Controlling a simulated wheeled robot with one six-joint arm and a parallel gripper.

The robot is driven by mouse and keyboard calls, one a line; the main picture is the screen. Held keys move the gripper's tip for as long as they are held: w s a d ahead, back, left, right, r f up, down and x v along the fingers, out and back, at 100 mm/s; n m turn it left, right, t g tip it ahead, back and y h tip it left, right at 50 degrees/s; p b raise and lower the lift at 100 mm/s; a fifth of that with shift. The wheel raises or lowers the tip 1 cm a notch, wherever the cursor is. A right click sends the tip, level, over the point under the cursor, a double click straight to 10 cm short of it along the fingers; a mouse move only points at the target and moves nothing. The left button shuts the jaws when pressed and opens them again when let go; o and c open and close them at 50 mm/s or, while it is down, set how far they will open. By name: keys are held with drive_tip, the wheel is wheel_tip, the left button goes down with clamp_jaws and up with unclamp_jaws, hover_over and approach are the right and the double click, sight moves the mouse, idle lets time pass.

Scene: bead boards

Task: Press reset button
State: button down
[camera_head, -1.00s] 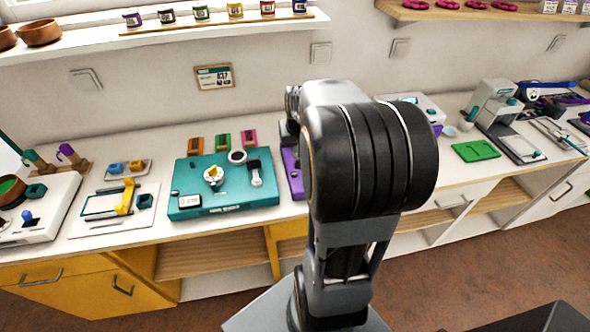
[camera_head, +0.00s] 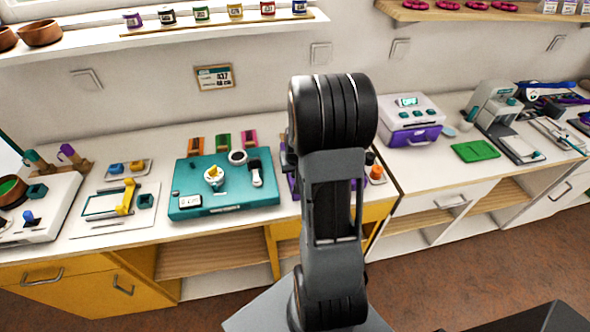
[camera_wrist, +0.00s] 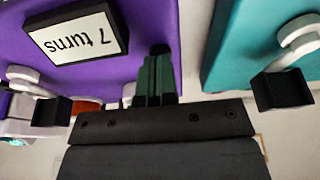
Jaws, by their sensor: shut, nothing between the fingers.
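A purple box (camera_wrist: 110,45) fills the upper left of the wrist view, with a white display (camera_wrist: 76,36) reading "7 turns" upside down. In the head view only slivers of this box (camera_head: 291,183) show behind my arm. My gripper (camera_wrist: 158,58) is shut and empty, its dark green fingers over the purple box's edge beside the display. A small dark round part (camera_wrist: 160,48) sits right at the fingertips; I cannot tell whether it is the reset button or whether they touch it. In the head view my arm hides the gripper.
A teal box (camera_head: 222,205) with dials stands left of the purple box; it also shows in the wrist view (camera_wrist: 222,60). A white and purple machine (camera_head: 415,136) and a green tray (camera_head: 475,151) stand to the right. Counter between them is fairly clear.

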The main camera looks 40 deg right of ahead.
drive_tip(key=shift+f, duration=0.15)
drive_tip(key=shift+f+b, duration=0.75)
drive_tip(key=shift+b, duration=0.2)
drive_tip(key=shift+s+a+f, duration=0.1)
drive_tip(key=shift+s+a, duration=0.1)
drive_tip(key=shift+s, duration=0.1)
drive_tip(key=r+p, duration=0.2)
drive_tip(key=r, duration=0.1)
drive_tip(key=r+p, duration=0.1)
drive_tip(key=r, duration=0.1)
drive_tip(key=shift+w+d+r+p, duration=0.1)
drive_tip(key=shift+w+r+p, duration=0.15)
drive_tip(key=shift+p, duration=0.1)
drive_tip(key=v, duration=0.9)
drive_tip(key=shift+r+b, duration=0.4)
drive_tip(key=shift+b, duration=0.05)
drive_tip(key=shift+s, duration=0.1)
